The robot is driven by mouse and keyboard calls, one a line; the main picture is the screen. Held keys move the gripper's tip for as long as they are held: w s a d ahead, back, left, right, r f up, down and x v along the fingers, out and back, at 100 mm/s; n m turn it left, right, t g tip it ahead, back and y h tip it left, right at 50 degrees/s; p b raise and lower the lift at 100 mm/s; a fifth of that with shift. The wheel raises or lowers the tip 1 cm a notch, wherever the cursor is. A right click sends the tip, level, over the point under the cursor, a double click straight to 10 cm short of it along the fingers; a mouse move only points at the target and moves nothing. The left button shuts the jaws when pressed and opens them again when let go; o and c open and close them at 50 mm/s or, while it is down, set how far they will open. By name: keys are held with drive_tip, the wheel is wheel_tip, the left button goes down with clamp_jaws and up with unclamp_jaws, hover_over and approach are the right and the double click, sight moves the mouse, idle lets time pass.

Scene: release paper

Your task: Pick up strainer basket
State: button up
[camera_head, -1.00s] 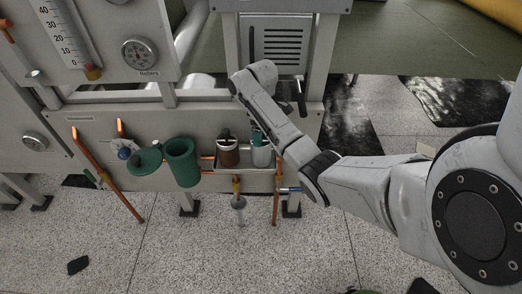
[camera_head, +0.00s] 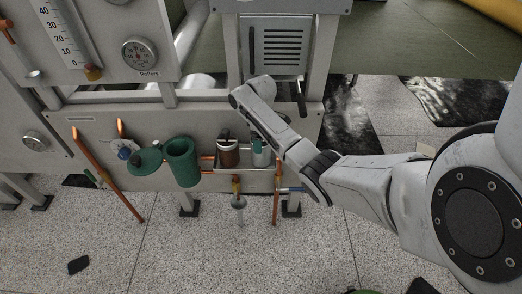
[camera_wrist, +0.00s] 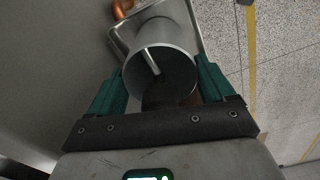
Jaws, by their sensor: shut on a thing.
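A grey metal cylinder with an open mouth and a thin bar inside, likely the strainer basket (camera_wrist: 166,30), sits between my fingers in the wrist view. In the head view the strainer basket (camera_head: 260,158) stands in the right part of a small metal tray (camera_head: 245,170) on the machine's front. My gripper (camera_wrist: 160,80) has teal fingers, shut on the basket from both sides near its rim. In the head view my arm partly hides the gripper and the basket's top. I cannot tell whether the basket's bottom still touches the tray.
A brown canister (camera_head: 228,155) stands left of the basket in the same tray. A green open cylinder (camera_head: 182,162) and a round green lid (camera_head: 143,162) are further left. Copper pipes (camera_head: 275,205) run below the tray. The floor in front is mostly clear.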

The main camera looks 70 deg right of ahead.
drive_tip(key=c, duration=0.7)
drive_tip(key=shift+c, duration=0.2)
